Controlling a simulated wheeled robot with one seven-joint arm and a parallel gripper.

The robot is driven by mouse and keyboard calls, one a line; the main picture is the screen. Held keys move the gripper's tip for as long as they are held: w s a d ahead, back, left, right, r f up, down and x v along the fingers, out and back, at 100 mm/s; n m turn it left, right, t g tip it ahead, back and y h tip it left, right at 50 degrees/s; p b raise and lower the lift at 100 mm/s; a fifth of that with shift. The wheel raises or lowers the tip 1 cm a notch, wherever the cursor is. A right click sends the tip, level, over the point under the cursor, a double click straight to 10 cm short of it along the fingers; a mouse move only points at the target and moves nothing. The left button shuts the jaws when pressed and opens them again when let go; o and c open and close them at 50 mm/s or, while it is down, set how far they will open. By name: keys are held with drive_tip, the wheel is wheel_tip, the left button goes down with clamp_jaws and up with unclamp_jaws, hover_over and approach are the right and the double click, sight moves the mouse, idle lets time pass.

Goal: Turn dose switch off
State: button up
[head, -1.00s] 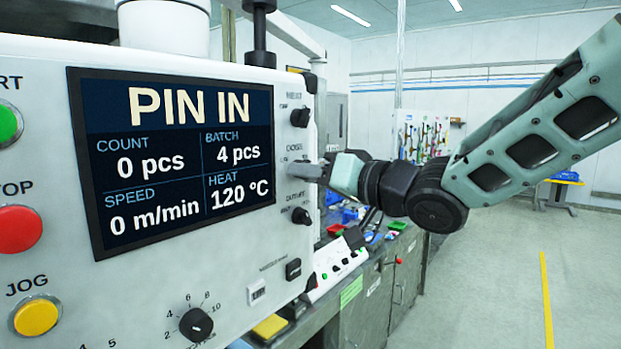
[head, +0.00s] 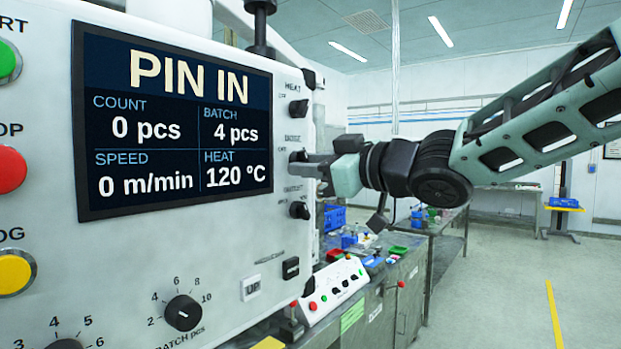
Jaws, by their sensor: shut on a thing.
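The white control panel (head: 230,225) fills the left of the view. On its right side is a column of black switches, and the middle one, the dose switch (head: 294,157), is mostly hidden by my gripper. My gripper (head: 303,166) comes in from the right, its fingers at the panel face and shut on the dose switch. The exact angle of the switch cannot be seen. The heat switch (head: 298,108) sits above it and another black switch (head: 299,210) sits below it, both apart from my fingers.
The panel's display (head: 175,125) reads PIN IN, 0 pcs and 120 °C. A batch knob (head: 183,313) is at the lower middle. A workbench (head: 375,315) with a small white control box (head: 335,287) stands behind. The floor at right is open.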

drive_tip(key=shift+n+b, duration=0.45)
drive_tip(key=shift+n, duration=0.35)
drive_tip(key=o, duration=1)
drive_tip(key=shift+c, duration=0.2)
drive_tip(key=v, duration=1.7)
drive_tip(key=shift+d+p, duration=0.2)
drive_tip(key=shift+p, duration=0.1)
drive_tip(key=shift+s, duration=0.15)
